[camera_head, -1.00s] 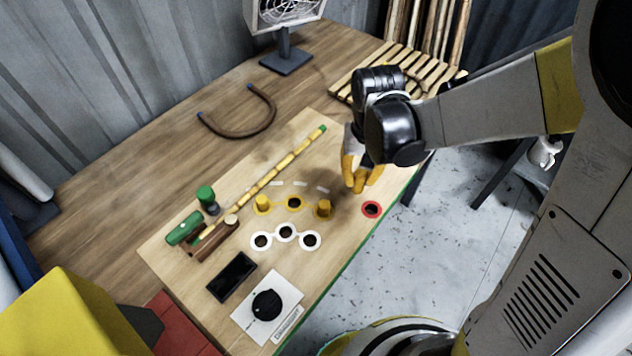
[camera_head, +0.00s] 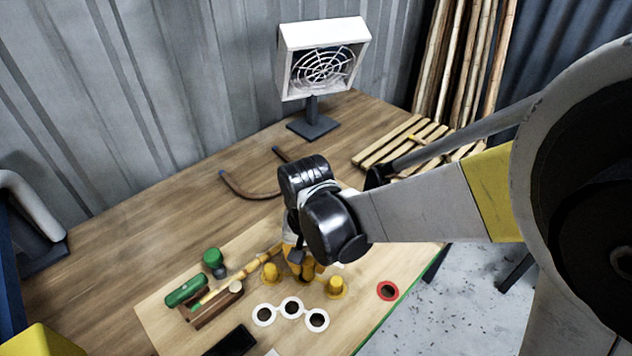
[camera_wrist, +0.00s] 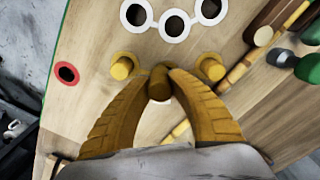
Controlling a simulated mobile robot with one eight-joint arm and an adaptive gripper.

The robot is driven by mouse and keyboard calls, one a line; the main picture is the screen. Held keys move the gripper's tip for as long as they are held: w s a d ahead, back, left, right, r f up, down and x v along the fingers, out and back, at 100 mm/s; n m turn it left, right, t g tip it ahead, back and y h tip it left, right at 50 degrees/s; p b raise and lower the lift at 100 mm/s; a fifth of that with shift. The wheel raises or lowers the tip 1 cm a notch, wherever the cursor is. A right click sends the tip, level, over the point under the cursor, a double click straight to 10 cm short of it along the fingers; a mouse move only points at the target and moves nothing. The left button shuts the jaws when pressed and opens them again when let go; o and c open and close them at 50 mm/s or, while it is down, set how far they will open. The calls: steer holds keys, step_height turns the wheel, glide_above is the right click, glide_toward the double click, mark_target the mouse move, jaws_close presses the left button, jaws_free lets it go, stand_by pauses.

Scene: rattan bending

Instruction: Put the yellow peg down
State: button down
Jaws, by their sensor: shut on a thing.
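My gripper (camera_wrist: 161,78) is shut on a yellow peg (camera_wrist: 160,88), which shows between the fingertips in the wrist view. In the head view, my gripper (camera_head: 305,274) is low over the board, between two standing yellow pegs (camera_head: 270,272) (camera_head: 336,286). The same two pegs show on either side of the fingers in the wrist view (camera_wrist: 122,68) (camera_wrist: 211,67). The middle yellow-ringed hole is hidden by the fingers and the held peg. I cannot tell whether the peg's lower end is in it.
A white plate with three holes (camera_head: 291,306) and a red-ringed hole (camera_head: 387,291) are nearby. A bamboo pole (camera_head: 240,276), a green mallet (camera_head: 186,290) and a wooden block (camera_head: 217,306) lie left. A white fan heater (camera_head: 322,68) and bent rattan (camera_head: 245,192) are behind.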

steer(key=shift+w+a+f, duration=0.55)
steer(key=shift+w, duration=0.15)
steer(key=shift+f+b, duration=1.1)
steer(key=shift+f, duration=0.85)
steer(key=shift+f, duration=0.15)
steer(key=c, duration=1.3)
jaws_free()
steer(key=shift+o, duration=0.2)
step_height(320, 180, up, 12)
steer(key=p, duration=0.4)
steer(key=shift+r, duration=0.25)
